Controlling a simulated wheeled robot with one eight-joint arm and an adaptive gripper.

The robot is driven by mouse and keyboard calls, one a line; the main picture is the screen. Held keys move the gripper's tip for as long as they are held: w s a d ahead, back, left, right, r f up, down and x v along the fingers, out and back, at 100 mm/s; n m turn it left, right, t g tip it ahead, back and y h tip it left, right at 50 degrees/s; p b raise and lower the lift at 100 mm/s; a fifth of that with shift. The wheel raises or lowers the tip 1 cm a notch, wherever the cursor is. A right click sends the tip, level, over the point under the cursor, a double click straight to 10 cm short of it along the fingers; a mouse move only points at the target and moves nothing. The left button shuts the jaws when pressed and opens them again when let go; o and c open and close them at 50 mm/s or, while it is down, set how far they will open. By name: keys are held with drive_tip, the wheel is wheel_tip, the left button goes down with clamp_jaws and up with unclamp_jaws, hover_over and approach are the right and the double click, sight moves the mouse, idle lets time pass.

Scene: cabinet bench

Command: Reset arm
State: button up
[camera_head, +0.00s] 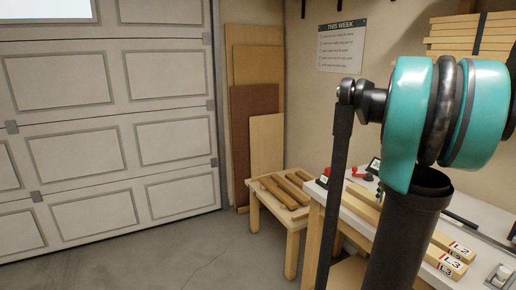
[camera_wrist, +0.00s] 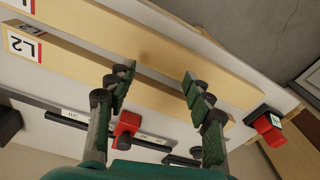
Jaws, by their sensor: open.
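My gripper (camera_wrist: 158,78) shows in the wrist view with its two teal-padded fingers spread wide apart. It is open, and nothing is clamped between the fingertips. The fingers stand in front of long pale wooden boards, one of them the board marked L2 (camera_wrist: 70,68). I cannot tell how far the fingertips are from the wood. In the head view my arm fills the right side and covers part of the white workbench (camera_head: 485,215); my gripper is not visible there.
Labelled boards (camera_head: 447,255) lie on the bench. In the wrist view a red-and-black item (camera_wrist: 126,125) lies near one finger, another red item (camera_wrist: 268,126) near the bench end, and a dark rail (camera_wrist: 75,119) runs across. A low wooden table (camera_head: 263,212) holds wood pieces. Floor at left is clear.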

drive_tip(key=s+a+f+n+t, duration=0.1)
drive_tip(key=s+a+f+n, duration=0.3)
drive_tip(key=a, duration=0.8)
drive_tip(key=s+a+f+n+t, duration=0.2)
drive_tip(key=s+a+f+n, duration=0.3)
drive_tip(key=s+a+f, duration=0.4)
drive_tip(key=a+f, duration=0.4)
drive_tip(key=shift+n+y, duration=0.3)
